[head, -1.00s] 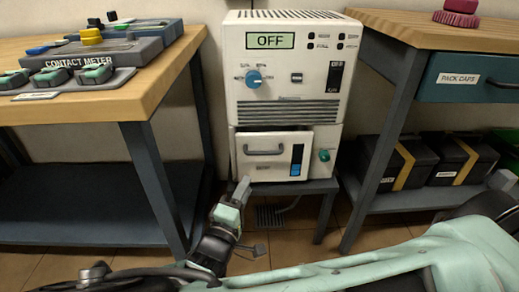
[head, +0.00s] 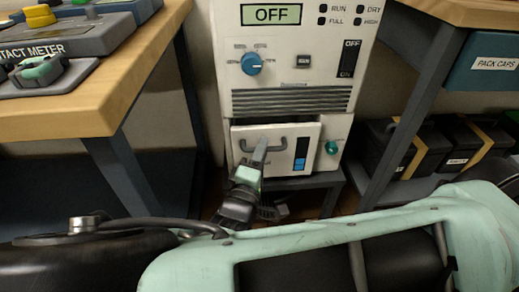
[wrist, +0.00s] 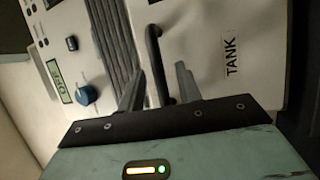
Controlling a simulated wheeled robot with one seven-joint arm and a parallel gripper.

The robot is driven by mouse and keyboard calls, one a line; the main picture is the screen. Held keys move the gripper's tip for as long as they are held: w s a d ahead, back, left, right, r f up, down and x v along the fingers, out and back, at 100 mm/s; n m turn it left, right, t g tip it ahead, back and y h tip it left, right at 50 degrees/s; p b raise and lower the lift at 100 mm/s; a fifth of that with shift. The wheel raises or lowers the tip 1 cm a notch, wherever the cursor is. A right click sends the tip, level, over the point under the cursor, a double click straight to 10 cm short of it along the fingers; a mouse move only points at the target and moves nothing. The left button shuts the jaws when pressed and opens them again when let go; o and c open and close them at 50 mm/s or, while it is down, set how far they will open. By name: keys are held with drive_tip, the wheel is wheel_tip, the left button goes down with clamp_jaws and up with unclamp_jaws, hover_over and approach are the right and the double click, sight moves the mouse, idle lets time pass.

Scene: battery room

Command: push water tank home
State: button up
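The water tank (head: 307,137) is a white drawer-like front low in the white machine (head: 290,75). A dark gap shows above it and it stands out a little from the housing. It has a dark bar handle (head: 280,143) and a blue level window. The wrist view shows the tank front (wrist: 215,40) with the label TANK. My gripper (head: 262,143) is at the tank front by the handle. In the wrist view my gripper (wrist: 160,75) is open, its two fingers apart on either side of the handle (wrist: 154,50). I cannot tell whether they touch it.
The machine's display (head: 272,14) reads OFF, above a blue knob (head: 251,63); a green knob (head: 332,147) is right of the tank. A wooden workbench (head: 100,105) stands close on the left. Another bench with a drawer (head: 485,62) and black boxes (head: 435,150) is on the right.

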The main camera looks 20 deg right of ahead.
clamp_jaws()
drive_tip(key=w, duration=0.1)
drive_tip(key=w+d+p, duration=0.1)
drive_tip(key=w, duration=0.1)
drive_tip(key=shift+w+p, duration=0.1)
drive_tip(key=shift+p, duration=0.2)
unclamp_jaws()
drive_tip(key=p+v, duration=0.3)
drive_tip(key=v, duration=1.4)
drive_tip(key=shift+s+p, duration=0.2)
drive_tip(key=shift+p, duration=0.15)
